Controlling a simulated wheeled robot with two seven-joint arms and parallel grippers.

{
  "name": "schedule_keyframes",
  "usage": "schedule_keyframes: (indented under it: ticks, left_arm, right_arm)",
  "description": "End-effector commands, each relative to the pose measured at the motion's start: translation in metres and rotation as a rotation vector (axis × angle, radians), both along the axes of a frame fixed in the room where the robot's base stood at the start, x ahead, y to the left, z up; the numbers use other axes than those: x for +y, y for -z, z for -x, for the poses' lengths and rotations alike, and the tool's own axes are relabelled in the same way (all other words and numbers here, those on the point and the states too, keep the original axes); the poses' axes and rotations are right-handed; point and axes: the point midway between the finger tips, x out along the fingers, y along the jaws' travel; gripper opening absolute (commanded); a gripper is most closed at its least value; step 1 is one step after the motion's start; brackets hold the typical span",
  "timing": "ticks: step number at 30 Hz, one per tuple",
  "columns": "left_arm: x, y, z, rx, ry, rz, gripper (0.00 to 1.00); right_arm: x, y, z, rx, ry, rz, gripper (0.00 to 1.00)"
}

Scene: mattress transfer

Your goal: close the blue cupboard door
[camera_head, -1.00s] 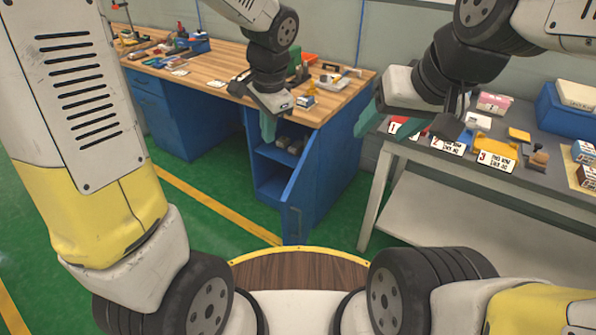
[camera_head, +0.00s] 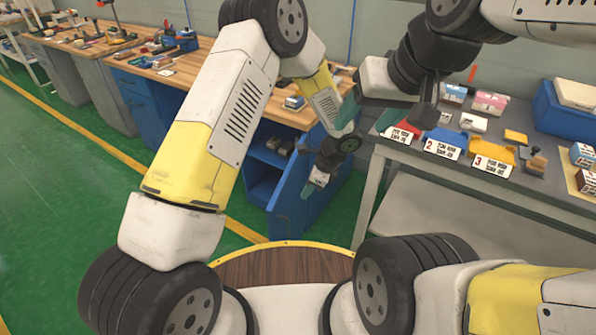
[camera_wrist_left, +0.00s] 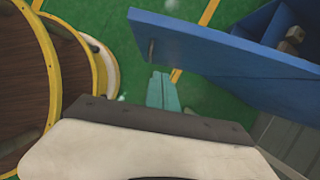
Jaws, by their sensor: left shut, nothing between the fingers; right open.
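The blue cupboard door (camera_head: 288,205) stands open under the wooden workbench, beside the open shelf compartment (camera_head: 262,185). In the left wrist view the door (camera_wrist_left: 225,62) is a wide blue panel with a small dark handle (camera_wrist_left: 152,50) near its free end. My left gripper (camera_head: 307,191) is shut and empty, low beside the door. In the left wrist view its teal fingers (camera_wrist_left: 163,92) are together near the handle end; I cannot tell if they touch the door. My right gripper (camera_head: 367,117) is open and empty, above the front edge of the grey table.
The grey table (camera_head: 450,180) at the right holds labelled bins (camera_head: 445,143) and boxes. The workbench top (camera_head: 190,70) carries tools. Small items sit on the cupboard shelf. Green floor (camera_head: 60,210) is free at the left.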

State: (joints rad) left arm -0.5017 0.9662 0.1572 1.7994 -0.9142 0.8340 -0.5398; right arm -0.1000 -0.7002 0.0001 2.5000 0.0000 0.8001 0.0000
Motion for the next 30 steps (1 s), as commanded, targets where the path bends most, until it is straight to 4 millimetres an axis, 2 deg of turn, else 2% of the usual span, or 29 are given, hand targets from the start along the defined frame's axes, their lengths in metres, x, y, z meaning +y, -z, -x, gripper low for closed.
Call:
schedule_keyframes:
  ticks: [6, 11, 15, 18, 30]
  left_arm:
    - [0.018, 0.046, -0.004, 0.004, -0.003, -0.004, 0.00]
    - [0.030, 0.076, -0.008, 0.004, -0.004, -0.003, 0.00]
    - [0.051, 0.073, -0.017, 0.001, -0.007, 0.000, 0.00]
    - [0.059, 0.073, -0.021, -0.001, -0.004, 0.000, 0.00]
    - [0.066, 0.073, -0.023, 0.000, -0.004, 0.000, 0.00]
  right_arm:
    - [0.000, 0.000, 0.000, 0.000, 0.000, 0.000, 0.61]
    - [0.000, 0.000, 0.000, 0.000, 0.000, 0.000, 0.61]
    - [0.000, 0.000, 0.000, 0.000, 0.000, 0.000, 0.61]
    - [0.000, 0.000, 0.000, 0.000, 0.000, 0.000, 0.61]
    - [0.000, 0.000, 0.000, 0.000, 0.000, 0.000, 0.61]
